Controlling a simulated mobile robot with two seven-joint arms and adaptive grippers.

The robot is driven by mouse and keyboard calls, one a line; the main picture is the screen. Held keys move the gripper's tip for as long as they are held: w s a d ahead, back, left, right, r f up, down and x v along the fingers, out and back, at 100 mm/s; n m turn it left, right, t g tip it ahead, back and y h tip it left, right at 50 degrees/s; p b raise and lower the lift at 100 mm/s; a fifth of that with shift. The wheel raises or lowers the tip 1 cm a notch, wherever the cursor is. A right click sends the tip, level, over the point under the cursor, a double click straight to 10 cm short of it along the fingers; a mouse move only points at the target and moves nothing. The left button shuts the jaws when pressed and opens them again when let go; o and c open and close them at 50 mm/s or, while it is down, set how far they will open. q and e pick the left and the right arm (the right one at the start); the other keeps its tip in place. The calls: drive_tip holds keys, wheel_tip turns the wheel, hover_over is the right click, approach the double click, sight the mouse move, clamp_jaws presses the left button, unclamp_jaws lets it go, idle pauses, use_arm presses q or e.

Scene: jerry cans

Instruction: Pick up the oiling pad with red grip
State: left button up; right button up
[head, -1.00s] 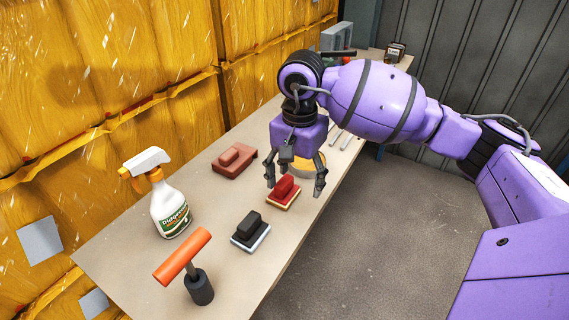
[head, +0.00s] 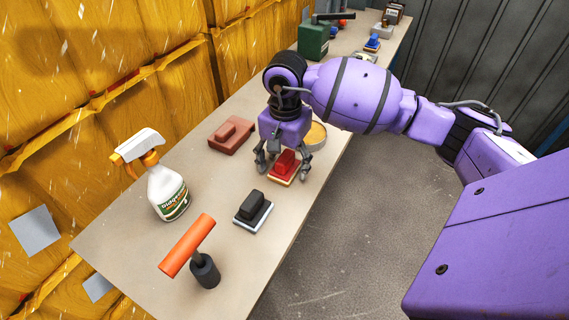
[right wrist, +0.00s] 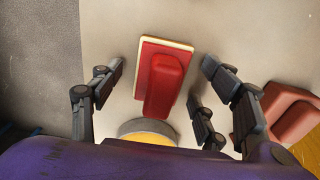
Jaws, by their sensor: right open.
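The oiling pad with the red grip (head: 286,166) lies flat on the bench, its red block on a pale, yellowish base. In the right wrist view the pad (right wrist: 163,80) sits between my spread fingers, with bare bench on both sides of it. My right gripper (head: 280,172) is open and empty, pointing down just over the pad. In the right wrist view my right gripper's fingers (right wrist: 160,88) stand apart and do not touch the pad. My left gripper is not in view.
A black-gripped pad (head: 254,209), a brown-red pad (head: 231,135) and a round yellow tin (head: 316,136) lie close by. A green can (head: 313,40) stands farther back.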

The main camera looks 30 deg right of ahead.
sight(285, 156)
drive_tip(key=c, duration=1.4)
drive_tip(key=shift+w+r, duration=0.1)
drive_tip(key=shift+r, duration=0.4)
wheel_tip(285, 156, up, 2)
drive_tip(key=shift+r, duration=0.15)
drive_tip(key=s+a+r, duration=0.1)
drive_tip(key=s+r, duration=0.2)
drive_tip(key=s, duration=0.1)
drive_tip(key=s+a+r, duration=0.2)
drive_tip(key=s+r, duration=0.1)
drive_tip(key=s, duration=0.2)
drive_tip(key=s+a+r, duration=0.2)
drive_tip(key=s+r, duration=0.1)
drive_tip(key=s, duration=0.1)
drive_tip(key=shift+s+r+b, duration=0.15)
drive_tip(key=shift+r+b, duration=0.15)
drive_tip(key=o, duration=0.8)
drive_tip(key=shift+c, duration=0.2)
drive_tip(key=c, duration=0.5)
